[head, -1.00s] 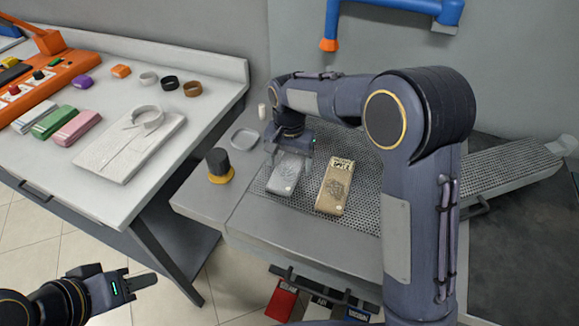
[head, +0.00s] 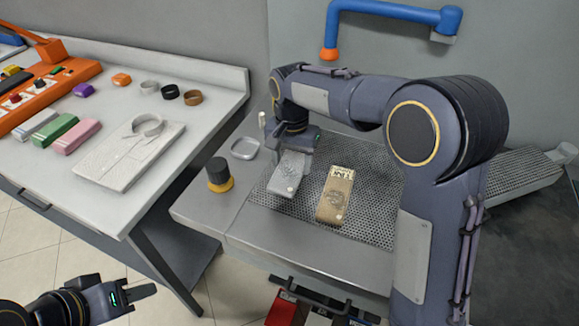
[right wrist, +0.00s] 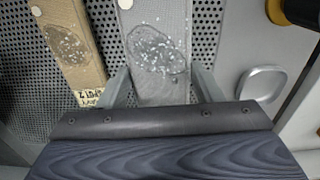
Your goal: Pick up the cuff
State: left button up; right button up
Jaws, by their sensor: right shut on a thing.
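A grey cuff (head: 288,173) with a dark oval stain and a pale button is at the left part of the perforated board (head: 365,235). My right gripper (head: 293,152) is shut on its far end. In the right wrist view the two fingers flank the grey cuff (right wrist: 155,45), one on each side. Whether the cuff clears the board is hard to tell. A tan cuff (head: 335,198) with a printed label lies beside it on the right, untouched. My left gripper (head: 137,292) is at the lower left, away from the tables; its finger gap cannot be made out.
A dark jar with a yellow base (head: 219,175) and a small clear dish (head: 245,148) stand left of the board. The left table holds a white folded shirt (head: 120,160), coloured blocks and several small rings. A blue arm with an orange tip (head: 330,54) hangs at the back.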

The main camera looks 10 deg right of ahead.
aim_at(297, 174)
jog(key=s+r, duration=0.3)
jog(key=shift+d+r, duration=0.3)
jog(key=shift+r, duration=0.1)
jog(key=s+d+r+b, duration=0.1)
jog(key=s+r, duration=0.3)
jog(key=s, duration=0.5)
jog(key=shift+s+d+r, duration=0.25)
jog(key=shift+d+r, duration=0.05)
jog(key=shift+d, duration=0.15)
